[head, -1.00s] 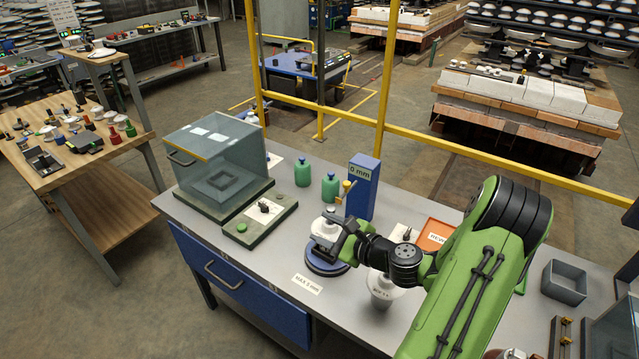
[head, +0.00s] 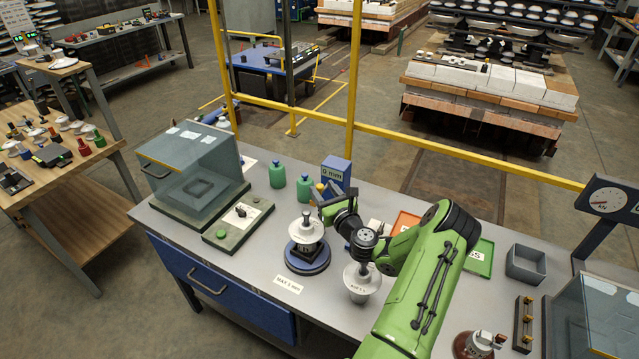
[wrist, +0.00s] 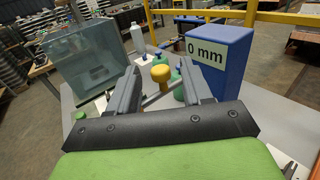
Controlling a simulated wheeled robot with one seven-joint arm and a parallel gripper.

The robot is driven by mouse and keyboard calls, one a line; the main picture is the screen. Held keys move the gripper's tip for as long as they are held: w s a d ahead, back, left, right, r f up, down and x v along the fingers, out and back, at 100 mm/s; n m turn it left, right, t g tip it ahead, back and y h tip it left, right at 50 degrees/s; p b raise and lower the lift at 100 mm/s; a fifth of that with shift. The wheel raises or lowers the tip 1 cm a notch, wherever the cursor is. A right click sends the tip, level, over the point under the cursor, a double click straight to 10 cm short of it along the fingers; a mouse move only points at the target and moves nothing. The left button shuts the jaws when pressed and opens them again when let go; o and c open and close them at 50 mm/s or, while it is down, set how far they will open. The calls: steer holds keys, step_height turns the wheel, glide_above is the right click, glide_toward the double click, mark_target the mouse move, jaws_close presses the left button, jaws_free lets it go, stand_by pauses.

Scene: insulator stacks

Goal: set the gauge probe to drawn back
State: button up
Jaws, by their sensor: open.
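The gauge is a blue box (head: 336,172) standing behind the round blue stand; its label reads 0 mm in the wrist view (wrist: 222,52). The yellow knob of its probe shows in the wrist view (wrist: 160,73), with a thin rod beside it; in the head view it is mostly hidden by my gripper. My gripper (head: 324,203) is open beside the gauge. In the wrist view its two fingers (wrist: 160,88) stand on either side of the knob, apart from it as far as I can see. A white insulator (head: 306,229) stands upright on the blue stand (head: 307,260).
A second white insulator (head: 362,279) stands under my arm. Two green bottles (head: 277,174) are left of the gauge. A glass case (head: 190,165) is further left. An orange tray (head: 406,222) and a grey bin (head: 526,263) lie right.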

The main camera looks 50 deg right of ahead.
mark_target(322, 188)
steer(key=shift+x, duration=1.55)
jaws_close()
